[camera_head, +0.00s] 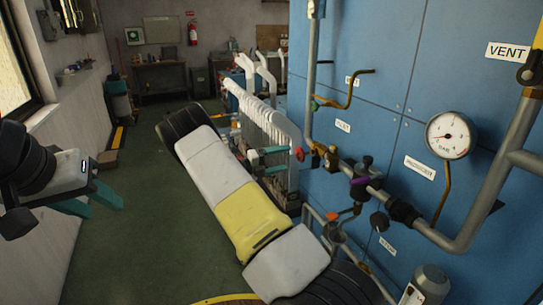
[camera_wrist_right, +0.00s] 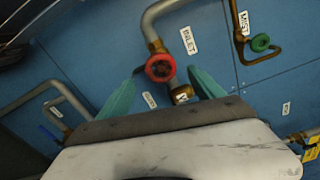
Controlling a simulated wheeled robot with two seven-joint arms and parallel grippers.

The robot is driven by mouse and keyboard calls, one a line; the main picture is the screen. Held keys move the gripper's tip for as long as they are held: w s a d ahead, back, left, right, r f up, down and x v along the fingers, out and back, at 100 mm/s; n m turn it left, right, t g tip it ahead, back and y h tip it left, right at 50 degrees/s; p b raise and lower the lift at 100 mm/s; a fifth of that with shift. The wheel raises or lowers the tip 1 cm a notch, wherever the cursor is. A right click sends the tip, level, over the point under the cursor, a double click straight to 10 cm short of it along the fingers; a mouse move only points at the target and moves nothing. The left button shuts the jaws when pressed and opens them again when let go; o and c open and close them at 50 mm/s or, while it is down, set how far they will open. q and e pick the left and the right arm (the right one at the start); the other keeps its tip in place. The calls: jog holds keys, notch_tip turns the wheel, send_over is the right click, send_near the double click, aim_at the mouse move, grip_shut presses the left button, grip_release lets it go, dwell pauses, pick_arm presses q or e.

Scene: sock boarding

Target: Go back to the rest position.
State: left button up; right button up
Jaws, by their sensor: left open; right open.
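My right gripper (camera_head: 281,161) is open and empty, with its teal fingers apart, at the left edge of the blue panel. In the right wrist view, a red handwheel (camera_wrist_right: 160,68) sits in front of my right gripper (camera_wrist_right: 162,80), between and just beyond the fingertips. The red handwheel also shows in the head view (camera_head: 299,154), just right of the fingers. I cannot tell whether they touch it. My left gripper (camera_head: 106,208) is open and empty at the left, over the green floor and away from the panel.
The blue panel (camera_head: 400,60) fills the right with pipes, a round gauge (camera_head: 450,135) and a purple-handled valve (camera_head: 361,180). White leg-shaped forms (camera_head: 262,118) stand behind my right arm. A window wall (camera_head: 62,65) is at the left. The green floor (camera_head: 150,210) between is clear.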

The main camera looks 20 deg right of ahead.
dwell(0.4)
jog(key=s+a+r+m+g+y, duration=0.1)
jog(key=s+r+m+g+y, duration=0.15)
jog(key=s+m+y, duration=0.4)
jog(key=s+a+r+m+g+y, duration=0.1)
jog(key=s+r+m+y, duration=0.3)
jog(key=s+m, duration=0.45)
jog(key=s+a+r+m+t+y, duration=0.4)
jog(key=s+a+r+m+y, duration=0.1)
jog(key=s+a+m, duration=0.3)
jog(key=s+a+r+m+t+y, duration=0.4)
jog(key=s+a+r+m, duration=0.4)
jog(key=s+m, duration=0.3)
jog(key=shift+s+a+y, duration=0.35)
jog(key=shift+s+a, duration=0.25)
jog(key=shift+s, duration=0.25)
jog(key=shift+c, duration=0.5)
